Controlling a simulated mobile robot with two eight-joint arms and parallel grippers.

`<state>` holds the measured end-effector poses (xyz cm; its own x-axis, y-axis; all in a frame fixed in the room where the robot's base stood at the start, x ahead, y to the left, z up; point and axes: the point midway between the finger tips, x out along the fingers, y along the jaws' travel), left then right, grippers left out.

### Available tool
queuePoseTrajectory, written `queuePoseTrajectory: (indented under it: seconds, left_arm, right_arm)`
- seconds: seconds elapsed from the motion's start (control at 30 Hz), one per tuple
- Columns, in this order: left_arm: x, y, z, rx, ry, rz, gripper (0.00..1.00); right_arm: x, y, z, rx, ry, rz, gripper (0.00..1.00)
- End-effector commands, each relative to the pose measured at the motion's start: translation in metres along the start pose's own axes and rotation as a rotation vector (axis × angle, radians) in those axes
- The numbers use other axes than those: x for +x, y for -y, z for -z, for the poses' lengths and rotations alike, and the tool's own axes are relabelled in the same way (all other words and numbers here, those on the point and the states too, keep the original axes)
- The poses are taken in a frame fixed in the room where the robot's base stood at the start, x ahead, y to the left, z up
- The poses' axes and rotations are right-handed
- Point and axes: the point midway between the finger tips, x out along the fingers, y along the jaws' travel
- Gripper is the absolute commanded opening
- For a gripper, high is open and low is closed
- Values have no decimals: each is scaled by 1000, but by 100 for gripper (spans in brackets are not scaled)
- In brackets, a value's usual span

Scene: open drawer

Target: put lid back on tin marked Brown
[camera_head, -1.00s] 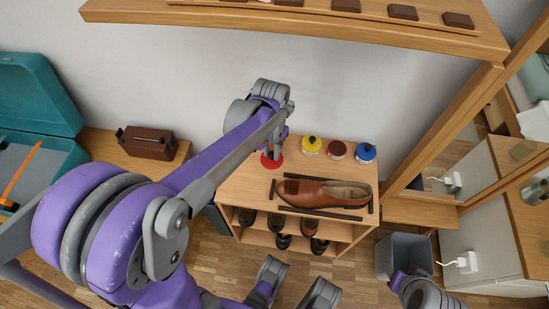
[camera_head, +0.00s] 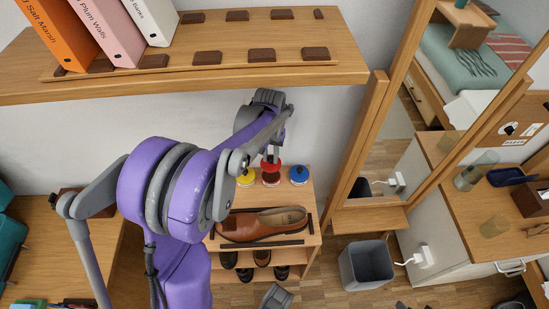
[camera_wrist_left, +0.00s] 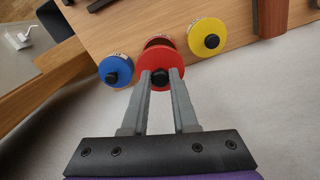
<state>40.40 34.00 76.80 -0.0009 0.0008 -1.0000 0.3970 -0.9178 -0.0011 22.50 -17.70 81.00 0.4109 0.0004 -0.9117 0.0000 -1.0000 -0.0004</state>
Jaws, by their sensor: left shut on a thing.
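My left gripper (camera_wrist_left: 161,76) is shut on the black knob of the red lid (camera_wrist_left: 148,60). In the head view the red lid (camera_head: 271,165) is over the middle tin (camera_head: 271,180), between the yellow-topped and blue-topped tins. In the wrist view part of the middle tin (camera_wrist_left: 158,41) shows dark behind the lid, which covers most of it. I cannot tell whether lid and tin touch. The tin's label is too small to read.
The yellow-lidded tin (camera_head: 246,178) and blue-lidded tin (camera_head: 299,175) stand close on either side. A brown shoe (camera_head: 262,225) lies in front on the cabinet top. A wall shelf (camera_head: 340,65) overhangs behind, and a grey bin (camera_head: 366,265) stands on the floor to the right.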

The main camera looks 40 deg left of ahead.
Motion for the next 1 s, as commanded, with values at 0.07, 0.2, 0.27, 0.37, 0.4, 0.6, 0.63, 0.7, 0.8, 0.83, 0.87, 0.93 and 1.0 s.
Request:
queuePoseTrajectory:
  seconds: [0.07, 0.2, 0.27, 0.37, 0.4, 0.6, 0.63, 0.7, 0.8, 0.83, 0.87, 0.93, 1.0]
  left_arm:
    - [2, 1, 0, -3, 0, 0, 0]
    - [7, 1, 0, -3, 0, 0, 0]
    - [11, 0, 0, -2, 0, 0, 0]
    - [19, 0, 0, -2, 1, 0, 0]
    - [23, 0, 0, -2, 1, 0, 0]
    - [43, 0, 0, -2, 1, 0, 0]
    - [46, 0, 0, -2, 1, 0, 0]
    - [52, 0, 0, -2, 1, 0, 0]
    - [60, 0, 0, -2, 1, 0, 0]
    - [61, 0, 0, -2, 1, 0, 0]
    - [62, 0, 0, -2, 1, 0, 0]
    - [64, 0, 0, -2, 1, 0, 0]
    - [65, 0, 0, -2, 0, 0, 0]
  right_arm:
    - [1, 0, -1, 0, 0, 0, 50]
    - [5, 0, -2, 0, 2, 0, 50]
    - [8, 0, -4, 0, 3, 0, 50]
    - [13, 0, -6, 0, 5, 0, 50]
    - [16, 0, -8, 0, 6, 0, 50]
    - [30, 0, -14, 0, 11, 0, 50]
    - [32, 0, -15, 0, 12, 0, 50]
    - [36, 0, -17, 0, 13, 0, 50]
    - [41, 0, -19, 0, 15, 0, 50]
    - [42, 0, -19, 0, 16, 0, 50]
    - [43, 0, -20, 0, 16, 0, 50]
    - [44, 0, -20, 0, 16, 0, 50]
    - [44, 0, -20, 0, 16, 0, 50]
